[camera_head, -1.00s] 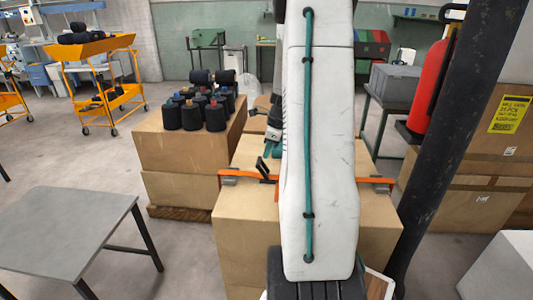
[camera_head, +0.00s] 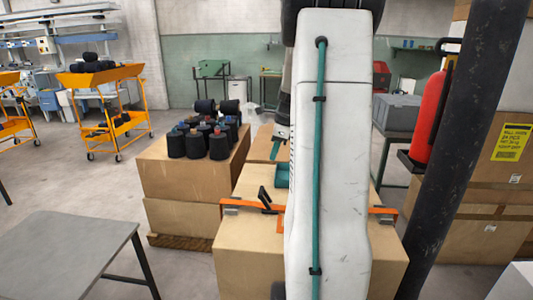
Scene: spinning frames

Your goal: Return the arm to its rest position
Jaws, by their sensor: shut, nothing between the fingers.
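My arm, white with a teal cable, rises through the middle of the head view and hides much of what is behind it. My gripper (camera_head: 278,150) shows only in part at the left edge of the arm, pointing down above the cardboard boxes (camera_head: 248,255). It is shut, with nothing seen in it, and looks clear of the box top.
An orange strap with a black lever (camera_head: 266,199) crosses the near box. Black spools (camera_head: 200,142) stand on boxes to the left. A dark post (camera_head: 440,160) and a red extinguisher (camera_head: 428,115) are close on the right. A grey table (camera_head: 65,250) is at lower left.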

